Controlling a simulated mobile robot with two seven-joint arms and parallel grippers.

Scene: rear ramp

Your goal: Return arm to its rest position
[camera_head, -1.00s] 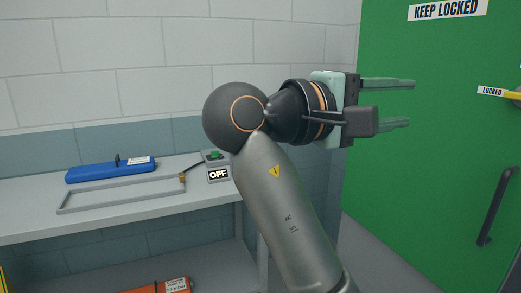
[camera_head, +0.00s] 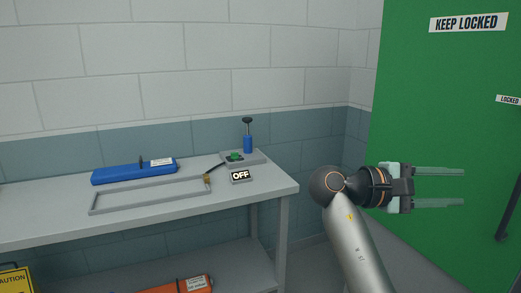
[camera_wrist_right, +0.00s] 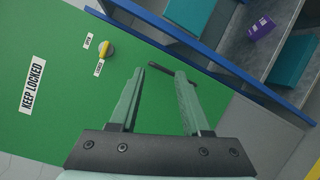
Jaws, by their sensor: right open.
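My right gripper (camera_head: 440,187) is in the lower right of the head view, in front of the green door (camera_head: 420,110). Its two pale green fingers point right, apart, with nothing between them. In the right wrist view the open fingers (camera_wrist_right: 160,90) also stand apart and empty, with the green door beyond them. My left gripper is not in view.
A grey bench (camera_head: 50,220) holds a blue device (camera_head: 135,173), a grey frame (camera_head: 150,197), a box with a green button (camera_head: 236,156), and an OFF sign (camera_head: 240,176). An orange case (camera_head: 185,285) lies below. The door has a yellow knob (camera_wrist_right: 107,49) and a dark handle (camera_head: 508,205). Shelves (camera_wrist_right: 255,55) stand beyond.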

